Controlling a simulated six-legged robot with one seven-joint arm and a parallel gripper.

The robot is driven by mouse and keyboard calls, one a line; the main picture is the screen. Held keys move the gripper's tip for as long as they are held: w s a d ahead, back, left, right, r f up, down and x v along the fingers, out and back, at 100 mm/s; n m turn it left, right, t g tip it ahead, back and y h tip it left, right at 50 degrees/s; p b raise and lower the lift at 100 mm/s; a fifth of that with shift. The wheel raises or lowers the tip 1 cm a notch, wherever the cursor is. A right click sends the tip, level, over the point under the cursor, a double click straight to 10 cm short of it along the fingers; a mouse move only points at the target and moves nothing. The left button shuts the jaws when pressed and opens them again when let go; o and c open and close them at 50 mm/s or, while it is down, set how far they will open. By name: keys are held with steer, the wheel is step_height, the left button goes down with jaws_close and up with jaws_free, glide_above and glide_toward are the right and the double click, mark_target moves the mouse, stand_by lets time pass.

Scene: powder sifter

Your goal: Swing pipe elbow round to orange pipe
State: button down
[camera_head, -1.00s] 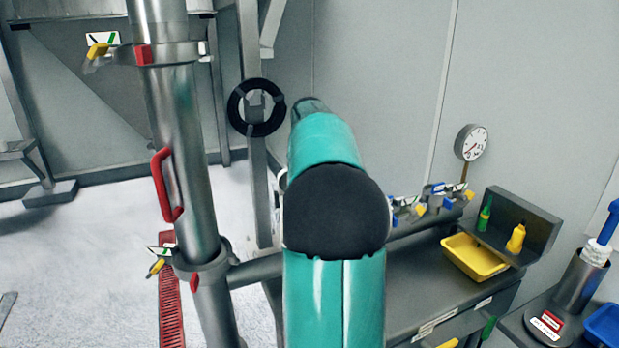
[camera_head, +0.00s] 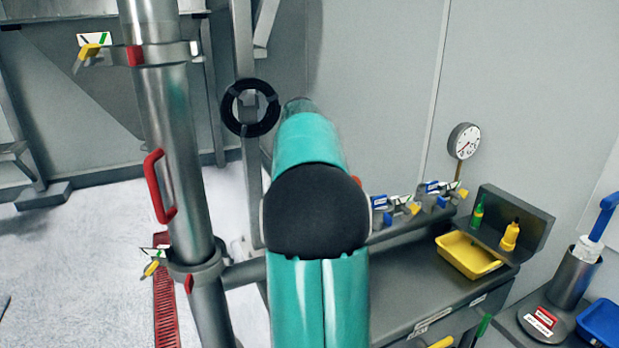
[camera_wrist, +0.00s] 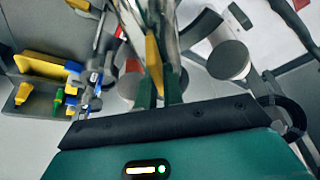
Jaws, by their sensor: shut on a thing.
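My gripper (camera_wrist: 160,92) shows in the wrist view with its dark green fingers close together on a narrow yellow handle (camera_wrist: 153,60). Metal parts beyond the handle are blurred, and I cannot tell what it belongs to. In the head view my arm hides the gripper and what it holds. A tall steel pipe (camera_head: 172,120) with a red handle (camera_head: 157,187) stands at left, with clamps at its upper and lower parts. A small red-orange patch (camera_head: 361,183) shows just right of my arm. I cannot clearly pick out the pipe elbow or the orange pipe.
A dark bench at right carries a yellow tray (camera_head: 468,256) and small bottles. Blue-and-yellow valve fittings (camera_head: 395,208) line its back. A gauge (camera_head: 463,140) is by the wall. A black ring (camera_head: 250,107) is on the frame behind. Pale floor is open at far left.

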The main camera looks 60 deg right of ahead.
steer(key=shift+s+r+m, duration=0.1)
steer(key=shift+s+m, duration=0.05)
steer(key=shift+m, duration=0.25)
steer(key=shift+s+d+m+g, duration=0.1)
steer(key=shift+s+m+g, duration=0.4)
steer(key=shift+m, duration=0.4)
steer(key=shift+s+m+g, duration=0.3)
steer(key=shift+s+m, duration=0.1)
steer(key=shift+m, duration=0.5)
steer(key=shift+s+m, duration=0.15)
steer(key=shift+m, duration=0.15)
steer(key=c, duration=1.5)
jaws_free()
steer(key=shift+o, duration=0.2)
steer(key=shift+r, duration=0.1)
